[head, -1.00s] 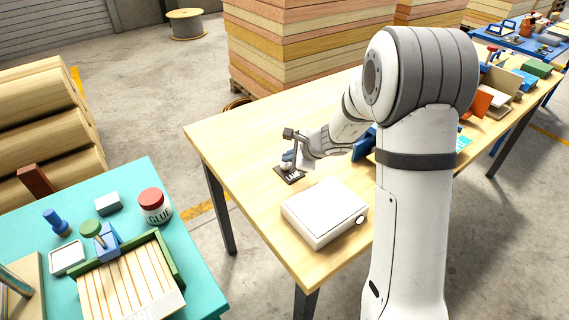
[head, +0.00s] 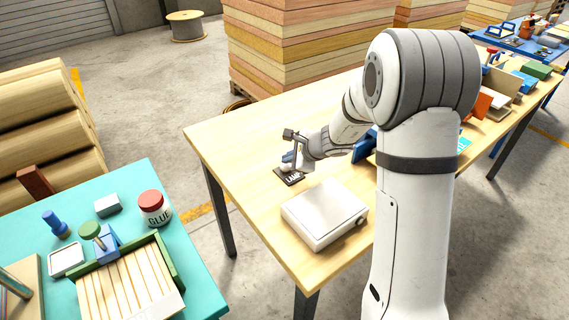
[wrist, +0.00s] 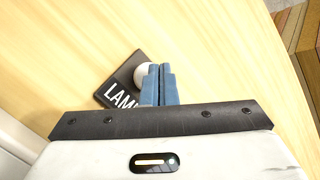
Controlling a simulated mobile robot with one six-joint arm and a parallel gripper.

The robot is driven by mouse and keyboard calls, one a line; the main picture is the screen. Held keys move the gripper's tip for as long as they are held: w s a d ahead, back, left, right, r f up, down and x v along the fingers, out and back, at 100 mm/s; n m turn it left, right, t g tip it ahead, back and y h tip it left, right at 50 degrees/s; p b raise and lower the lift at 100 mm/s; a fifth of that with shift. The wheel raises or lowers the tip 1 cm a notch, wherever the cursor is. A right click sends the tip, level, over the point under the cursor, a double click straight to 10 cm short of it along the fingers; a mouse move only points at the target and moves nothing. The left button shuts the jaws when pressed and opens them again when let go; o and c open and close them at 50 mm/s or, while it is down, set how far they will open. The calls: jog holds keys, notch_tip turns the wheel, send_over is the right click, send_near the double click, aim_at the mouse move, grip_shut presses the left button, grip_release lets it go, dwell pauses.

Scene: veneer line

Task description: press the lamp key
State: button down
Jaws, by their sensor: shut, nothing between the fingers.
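The lamp key is a small dark plate (wrist: 117,92) with a white LAMP label and a pale round button (wrist: 142,75). In the head view the plate (head: 291,178) lies on the wooden table, with its label facing me. My gripper (wrist: 159,66) has its two blue fingers together with nothing between them. In the wrist view the fingertips are beside the button and overlap its right edge. In the head view my gripper (head: 287,157) is right over the plate. I cannot tell whether the fingertips touch the button.
A white box (head: 322,212) with a round knob on its side lies on the table in front of the plate. Blue and orange items stand further right, partly behind my arm. A teal table (head: 205,265) at left holds a glue jar (head: 153,207). The wooden tabletop (head: 235,130) left of the plate is clear.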

aim_at(289, 167)
jog(key=shift+r, duration=0.55)
notch_tip(289, 167, up, 6)
jog(key=p, duration=0.4)
dwell(0.4)
